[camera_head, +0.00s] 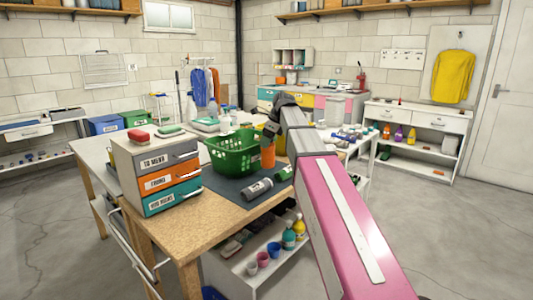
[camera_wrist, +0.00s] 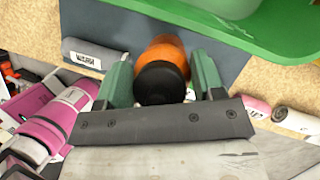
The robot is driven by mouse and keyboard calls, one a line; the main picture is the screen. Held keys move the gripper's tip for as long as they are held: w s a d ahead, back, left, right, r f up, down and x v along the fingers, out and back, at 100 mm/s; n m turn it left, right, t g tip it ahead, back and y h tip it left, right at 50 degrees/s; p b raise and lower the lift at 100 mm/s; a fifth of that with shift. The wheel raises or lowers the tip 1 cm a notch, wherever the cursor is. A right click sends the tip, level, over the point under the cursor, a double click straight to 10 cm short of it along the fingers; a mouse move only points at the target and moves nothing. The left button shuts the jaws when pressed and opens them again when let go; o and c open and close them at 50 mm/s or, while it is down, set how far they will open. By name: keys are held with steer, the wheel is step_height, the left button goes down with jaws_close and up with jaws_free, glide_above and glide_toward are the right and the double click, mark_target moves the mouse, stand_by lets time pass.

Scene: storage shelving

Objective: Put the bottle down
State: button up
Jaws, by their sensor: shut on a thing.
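An orange bottle (camera_head: 268,156) with a black cap is upright beside the green basket, over the dark mat (camera_head: 229,187) on the wooden table. In the wrist view the bottle (camera_wrist: 166,50) sits between the two green fingers of my gripper (camera_wrist: 162,78), which is shut on it. The black cap faces the wrist camera. In the head view my gripper (camera_head: 270,130) is at the top of the bottle, partly hidden by my arm. I cannot tell whether the bottle's base touches the mat.
The green basket (camera_head: 232,152) stands close by the bottle. A drawer unit (camera_head: 157,170) stands at the left. Bare mat shows left of the grey bottle.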

mark_target(267, 151)
steer(key=shift+f, duration=2.5)
steer(key=shift+f, duration=0.15)
steer(key=o, duration=1.4)
steer(key=shift+c, duration=0.2)
